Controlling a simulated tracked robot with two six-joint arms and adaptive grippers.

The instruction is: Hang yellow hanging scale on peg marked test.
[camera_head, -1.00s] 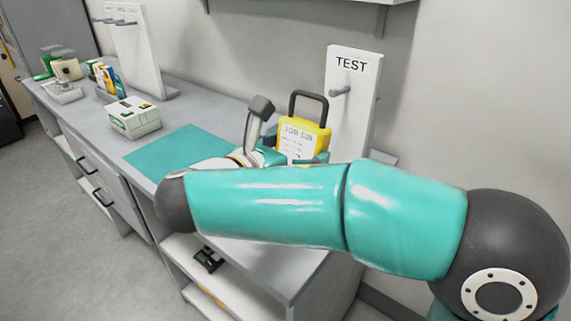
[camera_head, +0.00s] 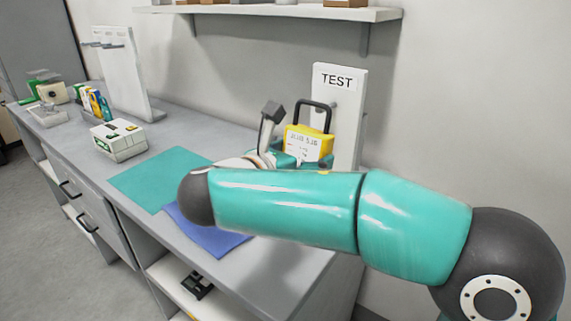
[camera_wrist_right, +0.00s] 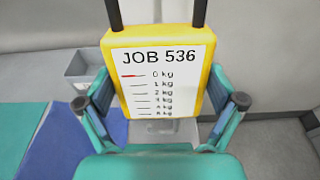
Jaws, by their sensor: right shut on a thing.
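The yellow hanging scale (camera_head: 323,149) has a black handle loop on top and a white label. In the right wrist view the scale (camera_wrist_right: 218,85) fills the middle; its label reads JOB 536 above a kg list, with a red mark by 0 kg. My right gripper (camera_head: 290,158) is shut on the scale's sides, holding it upright. Its two fingers flank the scale in the wrist view (camera_wrist_right: 162,95). The white board marked TEST (camera_head: 348,135) stands behind the scale. The handle overlaps the board's left part, and the peg is mostly hidden there; I cannot tell whether they touch. My left gripper is out of view.
A teal mat (camera_head: 150,180) and a blue mat (camera_head: 215,238) lie on the grey bench. A white box (camera_head: 118,142) and another white board with pegs (camera_head: 122,75) stand further left. A shelf (camera_head: 270,12) runs above. My right arm crosses the foreground.

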